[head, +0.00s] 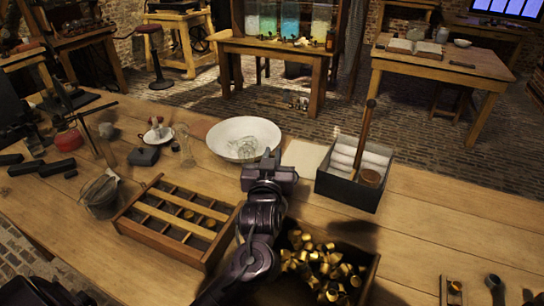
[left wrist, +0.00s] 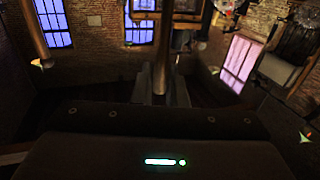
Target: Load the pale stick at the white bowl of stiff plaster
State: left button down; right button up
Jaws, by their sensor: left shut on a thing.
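The white bowl (head: 262,129) stands on the workbench at the middle, with a pale, lumpy mass (head: 243,147) in it. My left gripper (head: 268,163) is at the bowl's near right edge in the head view; I cannot tell whether it touches the rim. In the left wrist view the pale stick (left wrist: 158,50) looks dim and brownish and stands upright between the fingers (left wrist: 160,92), which are shut on it. In the head view the stick is hidden by the gripper. My right gripper is not in view.
A black box (head: 345,190) with white rolls and a brown-handled tool stands right of the gripper. A divided wooden tray (head: 160,237) lies at left. A dark bin of brass caps (head: 325,270) is in front.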

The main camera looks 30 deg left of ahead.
pick_arm(q)
jog(key=shift+f, duration=0.1)
jog(key=shift+f+b, duration=0.3)
jog(key=shift+f, duration=0.1)
dwell(0.4)
jog(key=shift+f, duration=0.1)
dwell(0.4)
notch_tip(320, 180, up, 7)
jog(key=p, duration=0.7)
dwell(0.4)
dwell(0.5)
